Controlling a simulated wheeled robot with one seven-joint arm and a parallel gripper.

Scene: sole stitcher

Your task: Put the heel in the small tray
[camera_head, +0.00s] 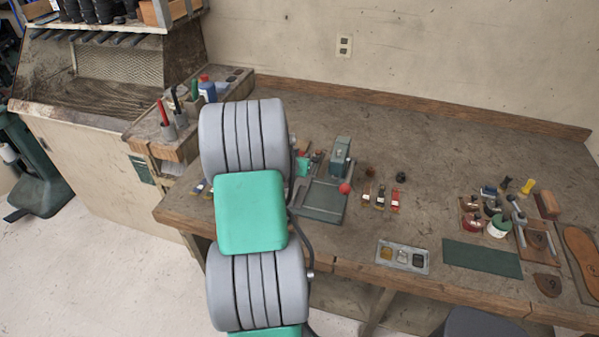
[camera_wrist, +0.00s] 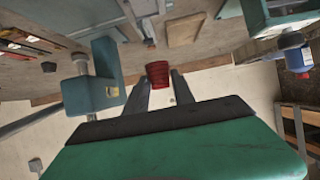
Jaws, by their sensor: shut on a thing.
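My gripper (camera_wrist: 158,84) is shut on a small red ribbed piece (camera_wrist: 158,74), which tapers and looks like the heel. It sits between the two fingertips in the wrist view. In the head view my grey and green arm covers most of the gripper area, and I cannot make out the held piece clearly. A small grey metal tray (camera_head: 403,257) lies near the bench's front edge, right of my arm. It has several compartments with small pieces in them. My gripper is apart from it.
A green and grey machine (camera_head: 325,190) with a red knob stands right behind my arm; its teal body shows in the wrist view (camera_wrist: 92,85). A dark green mat (camera_head: 482,258) lies right of the tray. Bottles, tools and leather pieces crowd the far right. The bench's back middle is clear.

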